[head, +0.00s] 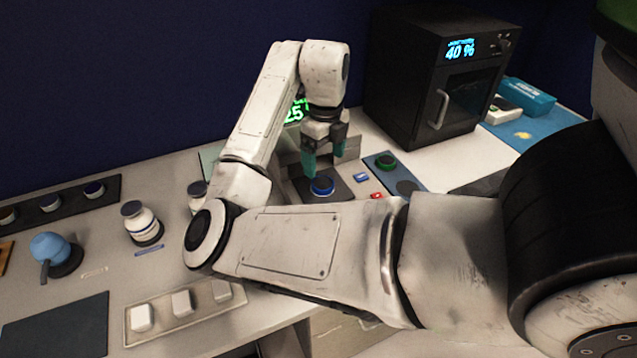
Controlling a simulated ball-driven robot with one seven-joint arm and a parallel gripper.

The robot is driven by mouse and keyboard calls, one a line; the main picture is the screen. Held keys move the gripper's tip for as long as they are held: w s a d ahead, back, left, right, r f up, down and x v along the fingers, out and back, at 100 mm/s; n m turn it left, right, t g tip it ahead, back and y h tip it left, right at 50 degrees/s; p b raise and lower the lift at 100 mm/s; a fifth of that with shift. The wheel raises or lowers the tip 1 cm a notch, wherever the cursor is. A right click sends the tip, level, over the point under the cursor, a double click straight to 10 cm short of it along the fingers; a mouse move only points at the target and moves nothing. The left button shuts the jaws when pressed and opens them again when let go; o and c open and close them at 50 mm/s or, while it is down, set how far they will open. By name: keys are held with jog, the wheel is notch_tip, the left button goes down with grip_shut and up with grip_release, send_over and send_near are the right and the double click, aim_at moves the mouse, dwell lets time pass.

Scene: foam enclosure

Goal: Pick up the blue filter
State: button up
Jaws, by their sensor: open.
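A round blue-rimmed disc (322,186), which looks like the blue filter, sits on a dark square pad (301,190) on the bench. My gripper (323,160) points down just above it. Its teal fingertips are apart, with one on each side above the disc. I see nothing held between them. I cannot tell how high the fingertips are over the disc or whether they touch it.
A black oven-like box (435,80) showing 40 % stands behind. White bottles (139,222), a blue round object (50,248) and a tray (133,338) of white blocks are left.

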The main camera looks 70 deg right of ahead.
aim_at(323, 183)
jog(key=shift+w+f+p, duration=0.2)
jog(key=shift+f+p, duration=0.5)
jog(key=shift+f, duration=2.85)
jog(key=c, duration=1.2)
jog(key=shift+r, duration=0.1)
jog(key=shift+c, duration=0.2)
